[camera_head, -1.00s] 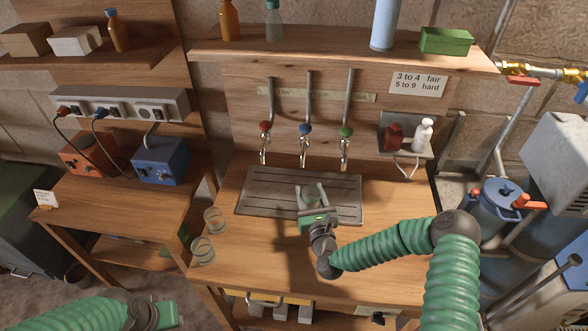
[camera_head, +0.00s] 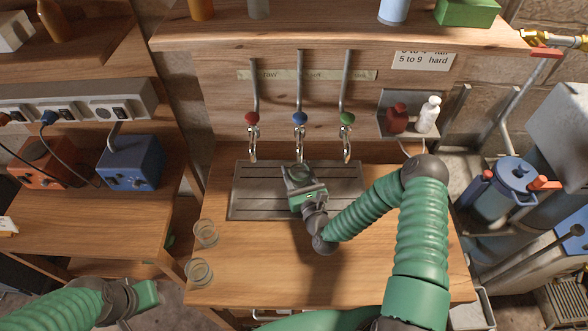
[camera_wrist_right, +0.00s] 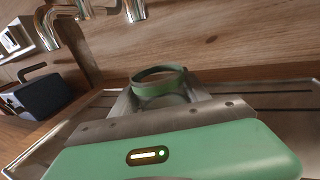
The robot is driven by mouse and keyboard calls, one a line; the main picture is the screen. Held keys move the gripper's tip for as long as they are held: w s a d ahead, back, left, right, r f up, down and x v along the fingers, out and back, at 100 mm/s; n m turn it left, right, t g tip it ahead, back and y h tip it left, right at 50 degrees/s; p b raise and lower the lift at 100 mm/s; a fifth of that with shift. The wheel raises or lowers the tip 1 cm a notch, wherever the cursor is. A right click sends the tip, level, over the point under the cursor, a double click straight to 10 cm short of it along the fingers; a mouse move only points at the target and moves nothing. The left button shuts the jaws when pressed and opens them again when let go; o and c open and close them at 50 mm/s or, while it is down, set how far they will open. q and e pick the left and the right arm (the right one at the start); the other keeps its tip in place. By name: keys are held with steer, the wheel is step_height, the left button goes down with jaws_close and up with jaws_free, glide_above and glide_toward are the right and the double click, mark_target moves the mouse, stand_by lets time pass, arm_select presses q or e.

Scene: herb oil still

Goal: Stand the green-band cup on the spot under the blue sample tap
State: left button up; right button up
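The green-band cup (camera_wrist_right: 158,84) shows in the right wrist view, between the metal fingers of my right gripper (camera_wrist_right: 160,98), which is shut on it. In the head view my right gripper (camera_head: 298,172) is over the metal drip tray (camera_head: 245,200), close below the blue sample tap (camera_head: 300,120). The cup is hard to make out there. I cannot tell whether its base touches the tray. The spot under the tap is hidden by the gripper. My left gripper (camera_head: 146,295) is at the lower left, away from the cups; its fingers are not clear.
The red-knob tap (camera_head: 252,120) and green-knob tap (camera_head: 347,120) flank the blue one. Two clear cups, one (camera_head: 206,233) behind the other (camera_head: 199,271), stand at the bench's left edge. The bench front is clear.

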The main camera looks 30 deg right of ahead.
steer(key=o, duration=0.3)
steer(key=shift+s+a+r, duration=0.15)
steer(key=shift+a+r, duration=0.05)
steer(key=shift+a, duration=0.05)
steer(key=shift+d+f, duration=0.15)
steer(key=shift+d, duration=0.1)
steer(key=shift+s+f, duration=0.1)
steer(key=shift+s, duration=0.25)
steer(key=s, duration=0.3)
steer(key=s+a+b, duration=0.1)
steer(key=s, duration=0.6)
steer(key=shift+s+a+b, duration=0.3)
steer(key=shift+a+b, duration=0.05)
steer(key=shift+a, duration=0.05)
steer(key=shift+s+r, duration=0.2)
steer(key=shift+s, duration=0.05)
arm_select(q)
steer(key=shift+s+a+f, duration=0.1)
steer(key=shift+s+f, duration=0.05)
steer(key=shift+f, duration=0.65)
arm_select(e)
steer(key=shift+d, duration=0.1)
